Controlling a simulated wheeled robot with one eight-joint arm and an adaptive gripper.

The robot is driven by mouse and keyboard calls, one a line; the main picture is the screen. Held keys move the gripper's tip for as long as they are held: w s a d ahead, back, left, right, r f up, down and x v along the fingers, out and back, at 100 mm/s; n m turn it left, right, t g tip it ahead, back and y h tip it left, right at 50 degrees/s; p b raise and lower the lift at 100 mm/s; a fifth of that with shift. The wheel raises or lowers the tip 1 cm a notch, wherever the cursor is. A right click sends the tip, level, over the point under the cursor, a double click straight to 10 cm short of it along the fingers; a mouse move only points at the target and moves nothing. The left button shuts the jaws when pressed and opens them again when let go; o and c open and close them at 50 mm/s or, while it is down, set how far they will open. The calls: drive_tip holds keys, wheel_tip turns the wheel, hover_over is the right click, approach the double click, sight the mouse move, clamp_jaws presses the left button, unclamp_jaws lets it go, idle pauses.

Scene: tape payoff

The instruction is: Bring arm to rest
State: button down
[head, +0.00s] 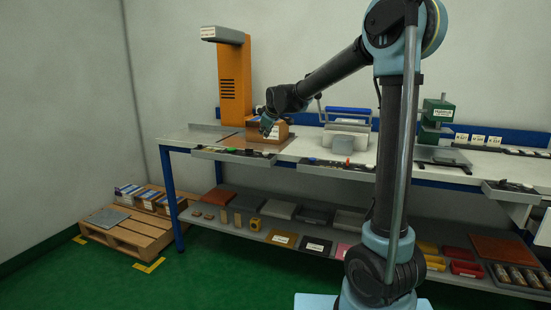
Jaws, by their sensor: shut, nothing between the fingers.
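My arm rises at the right of the head view, bends at a high elbow and reaches left over the workbench (205,133). My gripper (267,128) is at its far end, small in the picture, pointing down in front of a brown box (262,137). The gripper is shut with nothing in it. Whether it touches the box I cannot tell. The box stands on a brown board (232,142) on the bench top.
An orange post with a grey head (234,75) stands behind the box. A blue-topped device (346,128) and a green press (436,118) stand further right. Shallow trays hang at the bench front. A lower shelf holds bins and plates. A pallet (128,236) lies on the green floor.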

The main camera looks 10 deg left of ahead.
drive_tip(key=s+d+f+m+g+h, duration=0.1)
drive_tip(key=s+d+f+m+h, duration=0.2)
drive_tip(key=s+d, duration=0.9)
drive_tip(key=s+d+f+m+g, duration=0.2)
drive_tip(key=s+d+f+m, duration=0.15)
drive_tip(key=s+d, duration=0.75)
drive_tip(key=s+d+f+m+g, duration=0.1)
drive_tip(key=s+d+f+m, duration=0.1)
drive_tip(key=s+d+f, duration=0.2)
drive_tip(key=s+d+f+m+g, duration=0.1)
drive_tip(key=s+d+f+m, duration=0.2)
drive_tip(key=s, duration=0.8)
drive_tip(key=s+d+f+m+h, duration=0.1)
drive_tip(key=s+d+f+m, duration=0.1)
drive_tip(key=s+d+f, duration=0.4)
drive_tip(key=shift+s+f+g, duration=0.4)
drive_tip(key=shift+s, duration=0.4)
drive_tip(key=shift+w+m, duration=0.1)
drive_tip(key=shift+m, duration=0.15)
drive_tip(key=shift+w+f, duration=0.2)
drive_tip(key=shift+w, duration=0.15)
